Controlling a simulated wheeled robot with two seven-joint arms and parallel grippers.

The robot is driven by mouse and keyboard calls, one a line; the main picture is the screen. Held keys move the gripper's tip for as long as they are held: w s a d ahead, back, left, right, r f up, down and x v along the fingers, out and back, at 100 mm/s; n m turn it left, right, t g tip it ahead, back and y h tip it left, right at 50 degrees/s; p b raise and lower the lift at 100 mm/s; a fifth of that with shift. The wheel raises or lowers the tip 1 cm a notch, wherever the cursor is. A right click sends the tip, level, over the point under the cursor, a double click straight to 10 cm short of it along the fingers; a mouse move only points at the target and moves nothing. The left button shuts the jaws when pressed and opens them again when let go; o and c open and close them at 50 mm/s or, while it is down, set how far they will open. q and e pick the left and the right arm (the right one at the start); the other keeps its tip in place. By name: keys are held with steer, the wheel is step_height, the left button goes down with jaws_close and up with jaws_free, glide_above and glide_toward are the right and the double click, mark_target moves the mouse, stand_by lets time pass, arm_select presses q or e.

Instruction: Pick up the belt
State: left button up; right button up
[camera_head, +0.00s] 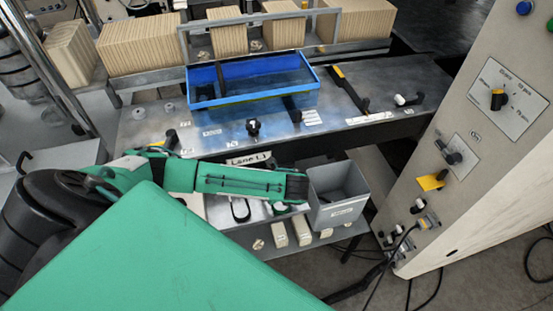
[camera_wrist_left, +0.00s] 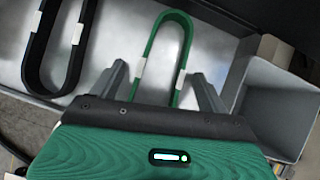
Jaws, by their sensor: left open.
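A green loop belt (camera_wrist_left: 150,68) with white bands lies on a metal tray (camera_wrist_left: 213,45) in the left wrist view. A black loop belt (camera_wrist_left: 33,62) with white bands lies to its left; it also shows in the head view (camera_head: 240,210). My left gripper (camera_wrist_left: 160,78) is open and empty, its two fingers pointing towards the green belt, one on either side of its near part. Whether the fingers touch the belt or tray I cannot tell. In the head view my left gripper (camera_head: 297,188) hides most of the green belt. My right gripper is not in view.
A grey bin (camera_head: 340,215) stands just right of my left gripper, close to its right finger. A blue tray (camera_head: 250,101) sits on the metal bench behind. A control cabinet (camera_head: 480,150) stands at right. Cables hang below it.

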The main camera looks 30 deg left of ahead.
arm_select(q)
steer(key=c, duration=1.1)
steer(key=shift+r, duration=0.1)
